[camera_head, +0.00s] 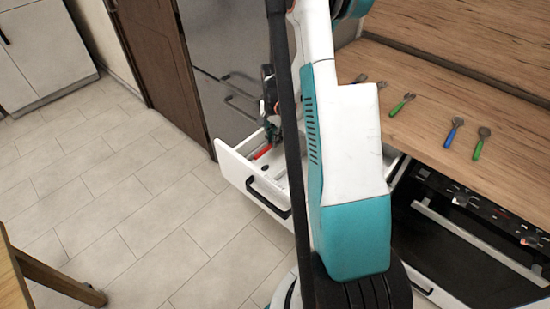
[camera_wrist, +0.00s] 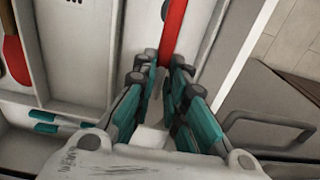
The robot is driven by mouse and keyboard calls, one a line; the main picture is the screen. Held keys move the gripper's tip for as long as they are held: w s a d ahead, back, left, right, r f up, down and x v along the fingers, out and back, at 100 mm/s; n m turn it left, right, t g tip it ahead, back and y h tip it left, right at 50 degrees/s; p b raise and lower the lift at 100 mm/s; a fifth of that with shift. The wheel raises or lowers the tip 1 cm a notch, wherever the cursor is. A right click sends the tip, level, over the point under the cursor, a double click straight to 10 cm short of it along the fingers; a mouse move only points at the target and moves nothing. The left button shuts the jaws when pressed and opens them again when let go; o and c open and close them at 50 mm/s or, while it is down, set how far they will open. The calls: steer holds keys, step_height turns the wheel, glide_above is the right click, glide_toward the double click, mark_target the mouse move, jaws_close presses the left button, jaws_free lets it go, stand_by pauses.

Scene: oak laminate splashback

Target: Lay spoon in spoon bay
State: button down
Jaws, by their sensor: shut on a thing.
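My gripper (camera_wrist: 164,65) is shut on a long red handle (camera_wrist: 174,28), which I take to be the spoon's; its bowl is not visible. In the wrist view the handle runs up from the fingertips to the top edge, within a long narrow bay (camera_wrist: 198,45) of the drawer. I cannot tell whether it touches the bay floor. In the head view my gripper (camera_head: 272,130) is low over the open white drawer (camera_head: 236,168), and the red handle (camera_head: 263,152) shows just below it.
Several utensils lie on the wooden counter (camera_head: 520,150), including a green one (camera_head: 402,104) and a blue-handled one (camera_head: 455,132). A dark oven (camera_head: 460,240) is below. The drawer's walls and dividers stand close around my fingers.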

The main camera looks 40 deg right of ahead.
mark_target(275, 160)
step_height(275, 160, down, 8)
steer(key=b, duration=0.2)
steer(key=shift+f+b, duration=0.25)
steer(key=shift+b, duration=0.1)
steer(key=shift+f, duration=0.1)
steer(key=shift+f, duration=0.1)
steer(key=c, duration=1.6)
jaws_free()
steer(key=shift+r, duration=0.2)
step_height(275, 160, up, 12)
steer(key=p, duration=0.4)
steer(key=shift+a, duration=0.1)
